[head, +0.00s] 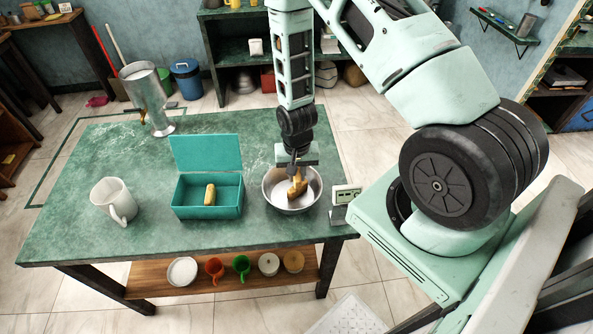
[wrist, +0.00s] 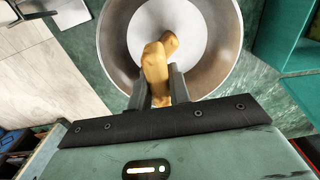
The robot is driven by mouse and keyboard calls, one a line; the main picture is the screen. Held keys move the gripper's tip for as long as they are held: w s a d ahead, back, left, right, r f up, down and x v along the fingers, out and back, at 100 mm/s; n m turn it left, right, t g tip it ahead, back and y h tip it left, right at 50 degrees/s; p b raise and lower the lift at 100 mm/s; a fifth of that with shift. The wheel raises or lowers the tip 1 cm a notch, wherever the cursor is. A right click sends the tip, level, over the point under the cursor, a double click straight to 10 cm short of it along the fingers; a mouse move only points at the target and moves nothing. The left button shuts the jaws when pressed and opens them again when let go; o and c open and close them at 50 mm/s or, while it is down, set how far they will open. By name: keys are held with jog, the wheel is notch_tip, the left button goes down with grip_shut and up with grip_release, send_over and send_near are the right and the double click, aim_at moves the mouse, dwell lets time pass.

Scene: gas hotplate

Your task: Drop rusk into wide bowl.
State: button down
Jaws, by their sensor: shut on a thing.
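The wide bowl (head: 274,198) is a round grey metal bowl on the right part of the green table. My gripper (head: 297,170) points down over it, with its fingers shut on a golden-brown rusk (head: 296,189). In the wrist view, the rusk (wrist: 155,66) stands out between the fingertips of my gripper (wrist: 158,84), in front of the bowl (wrist: 222,60). The far end of the brown shape bends to the right; I cannot tell if this is one piece or two, or whether it touches the bowl's floor.
An open teal box (head: 207,211) with a pale yellow piece (head: 210,194) inside stands left of the bowl. A white jug (head: 113,200) and a tall metal urn (head: 146,97) stand further left. A small display device (head: 345,194) sits close right of the bowl.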

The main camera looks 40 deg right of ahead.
jog(key=shift+f, duration=0.7)
jog(key=c, duration=1.2)
grip_release()
jog(key=shift+c, duration=0.2)
jog(key=shift+r, duration=0.15)
notch_tip(320, 180, up, 17)
jog(key=b, duration=0.3)
jog(key=shift+r, duration=0.1)
